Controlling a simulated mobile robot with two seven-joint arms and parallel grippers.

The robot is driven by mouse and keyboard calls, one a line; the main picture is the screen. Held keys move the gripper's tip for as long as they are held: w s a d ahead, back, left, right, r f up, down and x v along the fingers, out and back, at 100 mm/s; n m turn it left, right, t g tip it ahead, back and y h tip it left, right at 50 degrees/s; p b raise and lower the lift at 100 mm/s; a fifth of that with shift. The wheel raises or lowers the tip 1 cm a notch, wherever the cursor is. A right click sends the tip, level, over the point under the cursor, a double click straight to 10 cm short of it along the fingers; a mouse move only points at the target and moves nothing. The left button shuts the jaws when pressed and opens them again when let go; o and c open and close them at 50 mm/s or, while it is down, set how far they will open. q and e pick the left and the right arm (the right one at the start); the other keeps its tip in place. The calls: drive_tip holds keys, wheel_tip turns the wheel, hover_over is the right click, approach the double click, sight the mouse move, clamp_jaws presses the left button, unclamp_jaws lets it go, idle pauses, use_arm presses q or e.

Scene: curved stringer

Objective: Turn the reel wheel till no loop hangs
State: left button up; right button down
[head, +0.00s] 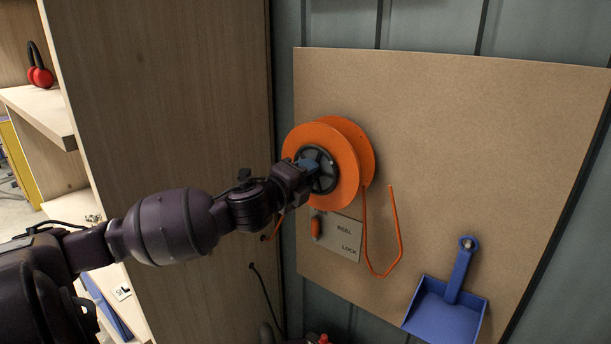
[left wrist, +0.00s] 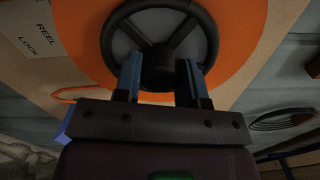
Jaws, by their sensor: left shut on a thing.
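An orange reel (head: 328,150) is mounted on a brown board (head: 450,130). A dark spoked wheel (head: 326,180) sits at its front centre, and also shows in the left wrist view (left wrist: 206,40). My left gripper (head: 311,167) is at this wheel. In the left wrist view, its two blue fingers (left wrist: 162,78) stand on either side of the dark central hub and are shut on it. An orange cord (head: 399,235) hangs in a loop below and right of the reel. My right gripper is not in view.
A plate marked REEL LOCK (head: 346,232) with an orange lever (head: 314,228) is below the reel. A blue dustpan (head: 445,306) hangs lower right. A tall wooden cabinet side (head: 170,90) stands left, close to my left arm.

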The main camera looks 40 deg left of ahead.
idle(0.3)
use_arm(q)
drive_tip(key=o, duration=0.9)
drive_tip(key=shift+s, duration=0.1)
drive_tip(key=shift+s+d+b, duration=0.2)
drive_tip(key=shift+s+b, duration=0.05)
drive_tip(key=shift+s, duration=1.5)
drive_tip(key=shift+s+d+b, duration=0.25)
drive_tip(key=shift+s+b, duration=0.05)
drive_tip(key=shift+s, duration=1.5)
drive_tip(key=shift+s+d+b, duration=0.2)
drive_tip(key=shift+s+b, duration=0.05)
drive_tip(key=shift+s, duration=1.5)
